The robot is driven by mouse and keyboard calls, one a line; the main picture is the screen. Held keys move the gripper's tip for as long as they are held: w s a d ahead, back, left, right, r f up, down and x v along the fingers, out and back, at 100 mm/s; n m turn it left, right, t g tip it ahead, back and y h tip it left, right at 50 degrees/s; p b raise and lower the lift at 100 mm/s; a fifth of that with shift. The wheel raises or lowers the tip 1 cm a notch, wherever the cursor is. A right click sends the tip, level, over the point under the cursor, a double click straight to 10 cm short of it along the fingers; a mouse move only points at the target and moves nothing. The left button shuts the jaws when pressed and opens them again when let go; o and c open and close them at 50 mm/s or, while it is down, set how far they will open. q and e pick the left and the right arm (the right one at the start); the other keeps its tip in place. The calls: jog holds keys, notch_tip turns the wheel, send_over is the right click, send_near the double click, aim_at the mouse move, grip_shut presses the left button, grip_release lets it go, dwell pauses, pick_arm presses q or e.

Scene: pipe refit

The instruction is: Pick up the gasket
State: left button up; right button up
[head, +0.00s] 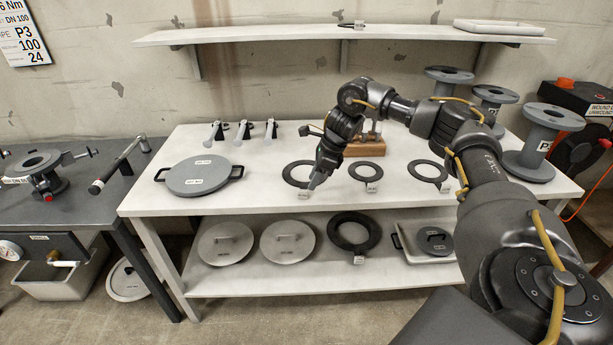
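Three flat dark ring gaskets with small white tags lie in a row on the white table: a left one (287,174), a middle one (353,172) and a right one (413,171). My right gripper (314,182) points down at the right edge of the left gasket and its tag, covering part of the ring. I cannot tell whether it touches the ring or whether its fingers are apart. A thicker dark ring (335,235) lies on the lower shelf. My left gripper is out of view.
A wooden block (366,149) stands behind the gaskets. Grey spools (530,150) stand at the right. The front table strip (250,205) is clear. A wall shelf (300,35) hangs above.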

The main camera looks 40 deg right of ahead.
jog(key=shift+a+f, duration=0.15)
jog(key=shift+f, duration=0.45)
jog(key=x, duration=0.4)
jog(key=shift+w+a+f+p, duration=0.1)
jog(key=shift+w+f+p, duration=0.15)
jog(key=shift+f+p, duration=0.1)
